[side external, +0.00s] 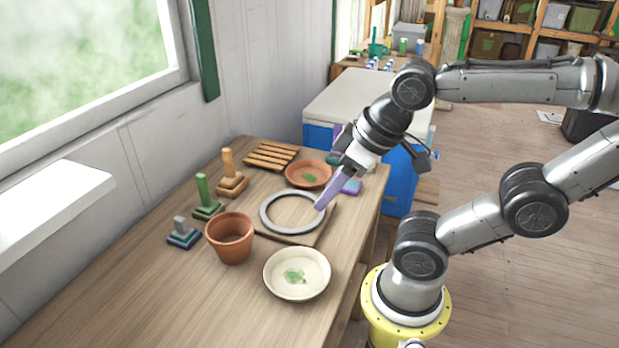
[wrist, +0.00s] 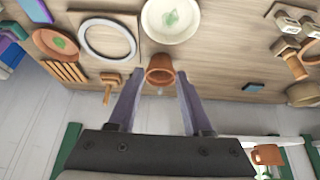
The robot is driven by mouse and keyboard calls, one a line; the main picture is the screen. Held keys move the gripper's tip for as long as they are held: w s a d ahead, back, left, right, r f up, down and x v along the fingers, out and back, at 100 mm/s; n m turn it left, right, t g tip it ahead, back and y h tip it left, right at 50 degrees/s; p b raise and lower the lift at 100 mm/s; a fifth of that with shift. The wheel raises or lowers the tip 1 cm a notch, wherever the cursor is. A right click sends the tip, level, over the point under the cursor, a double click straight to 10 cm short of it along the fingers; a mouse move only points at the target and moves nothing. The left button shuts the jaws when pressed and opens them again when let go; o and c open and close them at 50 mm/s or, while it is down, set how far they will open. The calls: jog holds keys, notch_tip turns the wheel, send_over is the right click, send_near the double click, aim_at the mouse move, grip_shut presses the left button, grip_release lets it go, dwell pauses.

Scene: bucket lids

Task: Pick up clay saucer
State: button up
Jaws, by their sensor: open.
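The clay saucer (side external: 308,174) is a shallow terracotta dish with a green leaf mark inside. It lies on the wooden table behind the grey ring, and in the wrist view it is at the upper left (wrist: 56,44). My gripper (side external: 319,207) is above the table by the right side of the ring, in front of the saucer and apart from it. In the wrist view my gripper (wrist: 160,72) has its two purple fingers spread, with nothing held; a clay pot shows between them in the distance.
A grey ring (side external: 264,222) lies on a wooden board. A cream saucer (side external: 297,289) and the clay pot (side external: 219,237) are at the front. Pegged stacks (side external: 207,209) stand at left, a slatted wooden rack (side external: 270,156) behind. A purple item (side external: 351,187) lies near the table's right edge.

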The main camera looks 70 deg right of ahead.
jog(key=c, duration=0.6)
